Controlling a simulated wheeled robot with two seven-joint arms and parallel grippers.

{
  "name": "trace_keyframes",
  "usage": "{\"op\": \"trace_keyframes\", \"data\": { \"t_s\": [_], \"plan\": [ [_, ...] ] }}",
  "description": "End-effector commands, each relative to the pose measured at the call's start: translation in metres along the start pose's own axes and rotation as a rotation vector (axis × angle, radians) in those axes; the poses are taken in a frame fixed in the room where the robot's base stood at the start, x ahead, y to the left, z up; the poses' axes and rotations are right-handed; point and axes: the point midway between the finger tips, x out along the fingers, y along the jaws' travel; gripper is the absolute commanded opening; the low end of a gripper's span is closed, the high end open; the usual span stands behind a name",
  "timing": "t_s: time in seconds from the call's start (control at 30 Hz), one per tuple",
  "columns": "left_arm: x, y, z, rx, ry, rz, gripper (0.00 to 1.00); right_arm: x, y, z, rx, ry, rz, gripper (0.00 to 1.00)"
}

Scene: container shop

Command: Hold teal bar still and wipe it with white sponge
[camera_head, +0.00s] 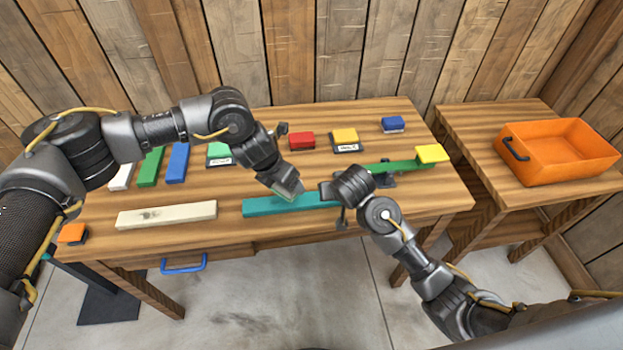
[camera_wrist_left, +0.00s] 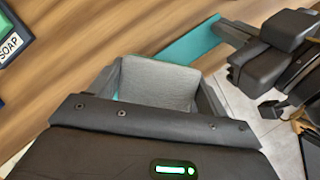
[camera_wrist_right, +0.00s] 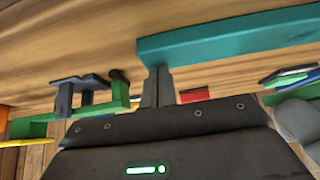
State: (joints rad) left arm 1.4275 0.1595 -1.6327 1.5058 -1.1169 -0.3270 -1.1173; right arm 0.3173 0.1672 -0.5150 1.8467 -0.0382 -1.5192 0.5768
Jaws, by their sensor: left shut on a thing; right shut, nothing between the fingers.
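The teal bar (camera_head: 265,206) lies flat along the front of the wooden table. It also shows in the left wrist view (camera_wrist_left: 188,45) and the right wrist view (camera_wrist_right: 240,38). My left gripper (camera_head: 288,189) is shut on a light grey-white block, seemingly the white sponge (camera_wrist_left: 160,85), over the middle of the bar. Whether the sponge presses on the bar is hard to tell. My right gripper (camera_head: 338,196) is shut and empty at the bar's right end. In the right wrist view its fingertips (camera_wrist_right: 158,75) are against or very close to the bar's side.
A cream bar (camera_head: 167,214) with a dark smudge lies left of the teal bar. White, green and blue bars lie behind it. Red (camera_head: 301,140), yellow (camera_head: 345,135) and blue (camera_head: 392,124) blocks stand at the back. A green bar (camera_head: 390,168) bears a yellow block. An orange bin (camera_head: 560,170) stands right.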

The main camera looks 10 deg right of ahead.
Motion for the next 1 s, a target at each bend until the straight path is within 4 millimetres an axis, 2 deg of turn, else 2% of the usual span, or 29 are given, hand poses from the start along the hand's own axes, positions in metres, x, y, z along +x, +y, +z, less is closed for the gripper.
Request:
{"op": "trace_keyframes", "data": {
  "t_s": [0.37, 1.0],
  "plan": [
    [-0.005, 0.000, 0.002, 0.000, 0.000, 0.000, 0.59, -0.002, 0.002, 0.000, 0.000, -0.008, 0.005, 0.00],
    [-0.050, 0.000, 0.021, 0.000, 0.000, 0.000, 0.59, -0.038, 0.000, -0.026, 0.000, -0.001, 0.001, 0.00]
  ]
}}
